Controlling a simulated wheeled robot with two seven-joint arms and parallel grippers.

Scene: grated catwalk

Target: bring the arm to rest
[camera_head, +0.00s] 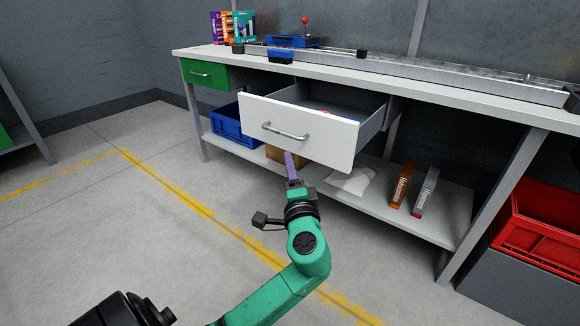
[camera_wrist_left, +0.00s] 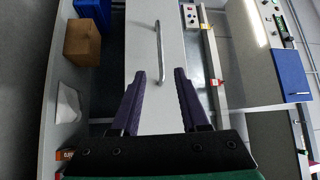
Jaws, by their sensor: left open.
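My left gripper (camera_head: 290,156) is open and empty, in front of the pulled-out white drawer (camera_head: 330,138). In the head view its fingertips show just below the drawer's metal handle (camera_head: 285,132), apart from it. In the left wrist view the two purple fingers (camera_wrist_left: 160,74) are spread, with the handle (camera_wrist_left: 158,45) ahead between their tips. My green left arm reaches in from the bottom of the head view. The drawer's contents are mostly hidden behind its front. My right gripper is not in view.
The workbench (camera_head: 400,72) carries a rail, boxes and a blue device (camera_head: 292,41). Its lower shelf holds a blue crate (camera_head: 228,122), a cardboard box (camera_wrist_left: 82,42), a white bag (camera_head: 352,180) and two upright boxes. A red crate (camera_head: 540,235) stands right. The floor at left is clear.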

